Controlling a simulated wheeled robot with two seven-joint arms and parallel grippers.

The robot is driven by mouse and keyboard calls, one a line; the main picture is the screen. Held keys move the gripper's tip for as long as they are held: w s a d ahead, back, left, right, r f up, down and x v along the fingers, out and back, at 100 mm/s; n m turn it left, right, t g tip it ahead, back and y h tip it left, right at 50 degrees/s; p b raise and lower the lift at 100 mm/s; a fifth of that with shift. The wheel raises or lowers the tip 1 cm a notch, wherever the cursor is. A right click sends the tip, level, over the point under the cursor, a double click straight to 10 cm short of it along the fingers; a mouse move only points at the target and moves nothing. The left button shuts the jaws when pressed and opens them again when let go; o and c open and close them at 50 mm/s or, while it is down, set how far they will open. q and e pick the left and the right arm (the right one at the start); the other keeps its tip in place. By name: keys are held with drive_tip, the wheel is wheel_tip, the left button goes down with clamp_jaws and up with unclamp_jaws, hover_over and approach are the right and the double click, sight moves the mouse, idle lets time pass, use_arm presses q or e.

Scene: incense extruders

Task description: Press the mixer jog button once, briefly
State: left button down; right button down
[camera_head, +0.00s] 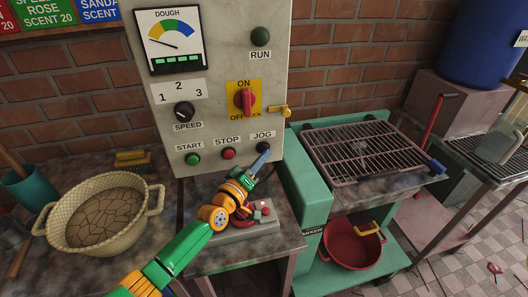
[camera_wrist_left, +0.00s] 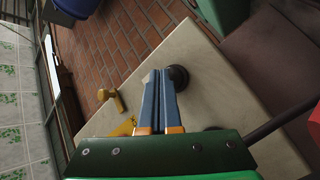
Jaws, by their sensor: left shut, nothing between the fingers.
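The black JOG button (camera_head: 263,147) sits at the lower right of the upright control panel (camera_head: 218,75), under its JOG label. My left gripper (camera_head: 263,158) is shut and empty, its blue fingers pointing up at the panel just below the button. In the left wrist view the shut fingertips (camera_wrist_left: 158,75) appear just beside the round black button (camera_wrist_left: 179,76). I cannot tell whether they touch it. My right gripper is in neither view.
The red STOP button (camera_head: 228,153) and green START button (camera_head: 193,158) are left of JOG. Above are the red ON/OFF switch (camera_head: 245,99) and a yellow handle (camera_head: 284,111). A green mixer frame (camera_head: 305,190) stands close right. A wicker basket (camera_head: 70,245) sits left.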

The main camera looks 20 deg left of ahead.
use_arm(q)
drive_tip(key=shift+w+a+r+b, duration=0.1)
drive_tip(key=shift+w+a+b, duration=0.25)
drive_tip(key=shift+b, duration=0.2)
idle(0.8)
drive_tip(key=shift+d, duration=0.1)
idle(1.4)
drive_tip(key=shift+s+d+p, duration=0.45)
drive_tip(key=shift+s+p, duration=0.25)
drive_tip(key=shift+p, duration=0.2)
drive_tip(key=s+d+p, duration=0.1)
drive_tip(key=s+p, duration=0.1)
drive_tip(key=s+d+p, duration=0.1)
drive_tip(key=s, duration=0.1)
drive_tip(key=shift+d+p, duration=0.4)
